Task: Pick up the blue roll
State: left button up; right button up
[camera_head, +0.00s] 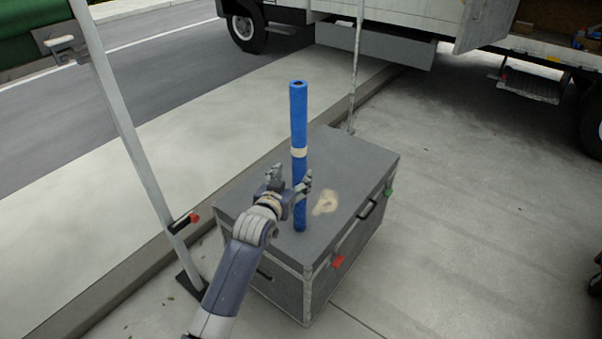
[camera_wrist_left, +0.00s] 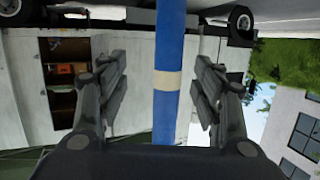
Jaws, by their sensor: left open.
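The blue roll (camera_head: 298,120) is a tall thin tube with a beige band around its middle. It stands upright on the grey case (camera_head: 345,160). My left gripper (camera_head: 290,184) is at the roll's lower half, below the band, with its fingers apart. In the left wrist view the blue roll (camera_wrist_left: 168,115) runs through the middle of the picture, between the two open fingers of the left gripper (camera_wrist_left: 160,90). There is a visible gap on each side of it. My right gripper is not in view.
A beige patch (camera_head: 325,203) lies on the case top beside the roll. A metal pole (camera_head: 130,125) stands left of the case and a thinner pole (camera_head: 355,70) behind it. A white truck (camera_head: 400,12) is parked at the back. Pavement on the right is clear.

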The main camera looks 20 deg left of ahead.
pick_arm(q)
notch_tip(320, 180, up, 7)
jog(key=t, duration=0.3)
send_near(296, 114)
jog(key=w, duration=0.5)
jog(key=shift+w+r+p, duration=0.2)
jog(key=shift+w+p, duration=0.1)
jog(key=shift+w, duration=0.65)
jog(key=shift+w+p, duration=0.45)
jog(key=shift+w, duration=0.2)
jog(key=w, duration=0.2)
jog(key=shift+w+f+p, duration=0.1)
jog(key=shift+w+p, duration=0.3)
jog(key=shift+w, duration=0.5)
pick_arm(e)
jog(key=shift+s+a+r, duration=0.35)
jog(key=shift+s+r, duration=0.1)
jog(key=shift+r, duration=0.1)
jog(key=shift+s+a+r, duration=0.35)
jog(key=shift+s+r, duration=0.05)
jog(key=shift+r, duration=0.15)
